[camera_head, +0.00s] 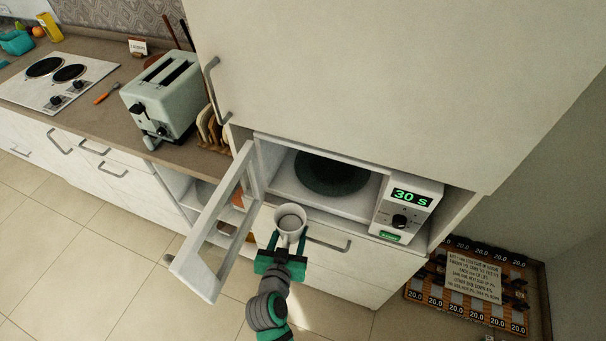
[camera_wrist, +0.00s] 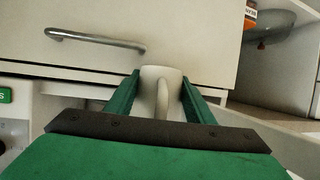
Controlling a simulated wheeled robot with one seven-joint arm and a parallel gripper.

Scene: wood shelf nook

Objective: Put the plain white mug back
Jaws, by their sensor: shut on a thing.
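The plain white mug (camera_head: 290,222) is held by my gripper (camera_head: 281,248) in front of the open microwave (camera_head: 352,200). In the wrist view the mug (camera_wrist: 160,80) sits between the two green fingers of my gripper (camera_wrist: 160,92), with its handle toward the wrist camera. The mug looks roughly upright in the head view, and its inside shows from above. The microwave door (camera_head: 212,232) stands open to the left of the mug. A dark round turntable (camera_head: 331,172) shows inside the microwave, with nothing visible on it.
A drawer with a metal handle (camera_head: 328,244) is below the microwave. A toaster (camera_head: 162,94) and a rack of bread slices (camera_head: 212,128) stand on the counter to the left, beyond an open shelf (camera_head: 196,192). A rack marked 20.0 (camera_head: 468,287) is on the floor at right.

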